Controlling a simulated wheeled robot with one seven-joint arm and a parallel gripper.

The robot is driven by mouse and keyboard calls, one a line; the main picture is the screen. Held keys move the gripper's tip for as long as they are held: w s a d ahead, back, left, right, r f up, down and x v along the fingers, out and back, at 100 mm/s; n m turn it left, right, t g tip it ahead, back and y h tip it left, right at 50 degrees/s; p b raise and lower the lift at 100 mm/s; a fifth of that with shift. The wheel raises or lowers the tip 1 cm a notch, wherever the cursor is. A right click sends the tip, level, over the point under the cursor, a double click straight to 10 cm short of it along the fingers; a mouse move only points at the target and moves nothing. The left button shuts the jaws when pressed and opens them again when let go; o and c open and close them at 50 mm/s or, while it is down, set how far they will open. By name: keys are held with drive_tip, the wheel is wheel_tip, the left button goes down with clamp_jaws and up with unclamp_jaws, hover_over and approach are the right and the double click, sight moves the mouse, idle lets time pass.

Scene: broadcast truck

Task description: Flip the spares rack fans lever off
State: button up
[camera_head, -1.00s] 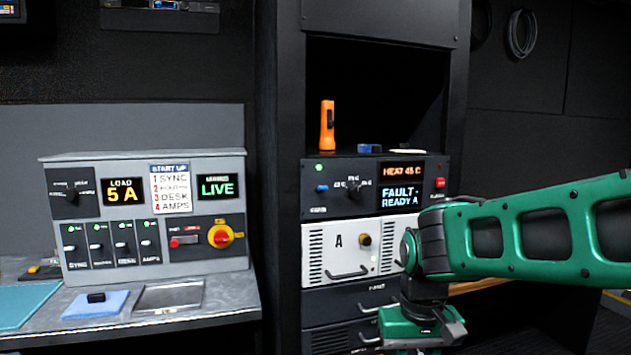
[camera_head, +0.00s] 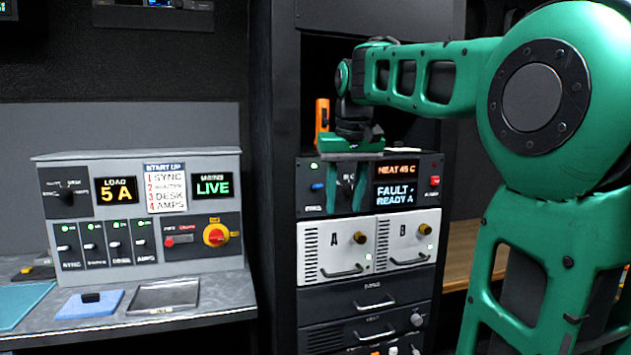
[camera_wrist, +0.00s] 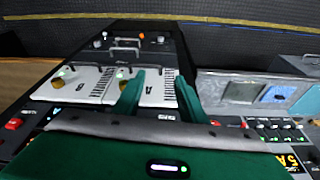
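The equipment rack (camera_head: 312,285) stands at centre. I cannot make out which control is the fans lever, as the small labels are unreadable. The rack's upper panel (camera_head: 307,202) has a blue knob (camera_head: 317,187), a black selector (camera_head: 347,192) partly covered by my gripper, and a red button (camera_head: 434,181). Small light and orange controls (camera_head: 393,350) show at the rack's bottom, cut off by the frame; they also show in the wrist view (camera_wrist: 140,35). My gripper (camera_head: 352,158) is in front of the upper panel's top edge. In the wrist view its fingers (camera_wrist: 160,76) are apart, with nothing between them.
White modules A (camera_head: 312,262) and B (camera_head: 402,232) sit below the upper panel, with drawers (camera_head: 335,300) beneath. An orange flashlight (camera_head: 321,116) stands on the shelf behind my gripper. A grey desk console (camera_head: 140,170) is on the left. My arm covers the right side.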

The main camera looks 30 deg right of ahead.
drive_tip(key=n+t, duration=0.1)
approach(319, 186)
wheel_tip(319, 186, up, 2)
drive_tip(key=x, duration=0.9)
drive_tip(key=shift+w+f, duration=0.15)
drive_tip(key=shift+f, duration=0.15)
drive_tip(key=shift+t, duration=0.3)
clamp_jaws()
